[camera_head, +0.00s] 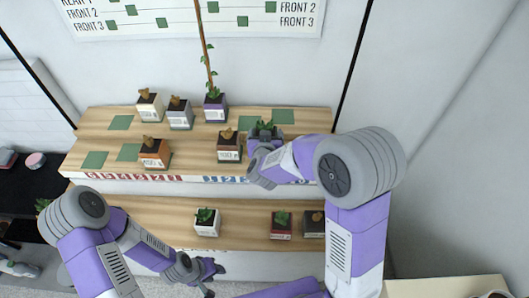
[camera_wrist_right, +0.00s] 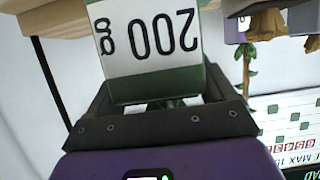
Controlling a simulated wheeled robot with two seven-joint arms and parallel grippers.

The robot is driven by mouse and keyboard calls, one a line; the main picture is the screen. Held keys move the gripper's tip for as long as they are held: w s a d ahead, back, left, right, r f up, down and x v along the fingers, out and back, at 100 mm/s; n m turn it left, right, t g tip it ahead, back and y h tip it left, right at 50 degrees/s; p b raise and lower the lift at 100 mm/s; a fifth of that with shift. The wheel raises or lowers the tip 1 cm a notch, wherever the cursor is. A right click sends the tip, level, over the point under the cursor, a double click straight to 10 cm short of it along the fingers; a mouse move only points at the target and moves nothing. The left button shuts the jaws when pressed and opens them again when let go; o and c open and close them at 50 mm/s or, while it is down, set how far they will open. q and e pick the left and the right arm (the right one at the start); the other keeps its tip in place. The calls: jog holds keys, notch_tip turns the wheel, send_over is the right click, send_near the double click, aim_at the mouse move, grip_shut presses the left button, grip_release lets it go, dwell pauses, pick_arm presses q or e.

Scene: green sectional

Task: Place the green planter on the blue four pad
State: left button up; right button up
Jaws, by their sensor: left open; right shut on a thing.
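The green planter (camera_wrist_right: 155,85) fills the top of the right wrist view, with a white label reading "200 g" upside down and green bands. My right gripper (camera_wrist_right: 160,110) is shut on it. In the head view the planter's leafy top (camera_head: 265,128) shows over the upper shelf's right part, behind my right gripper (camera_head: 262,157). Whether its base touches the shelf is hidden. Blue numbers (camera_head: 222,180) mark the right half of the shelf's front edge; my right arm covers some, and I cannot make out the four or its pad. My left gripper (camera_head: 206,270) is open and empty below the lower shelf.
The upper shelf (camera_head: 190,118) holds several other planters, including an orange one (camera_head: 154,153), a dark one (camera_head: 229,147) close left of my right gripper, and a tall purple one (camera_head: 215,108). Bare green pads (camera_head: 284,116) show at its back right. The lower shelf (camera_head: 245,222) holds 3 planters.

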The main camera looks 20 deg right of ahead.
notch_tip(320, 180, down, 2)
jog(key=shift+s+f, duration=0.1)
jog(key=shift+f, duration=0.1)
jog(key=shift+f+b, duration=0.7)
jog(key=shift+f, duration=1.25)
jog(key=o, duration=1)
jog(key=shift+f, duration=0.15)
jog(key=shift+r, duration=0.25)
jog(key=p+v, duration=0.1)
jog(key=v, duration=1.1)
jog(key=shift+f, duration=0.15)
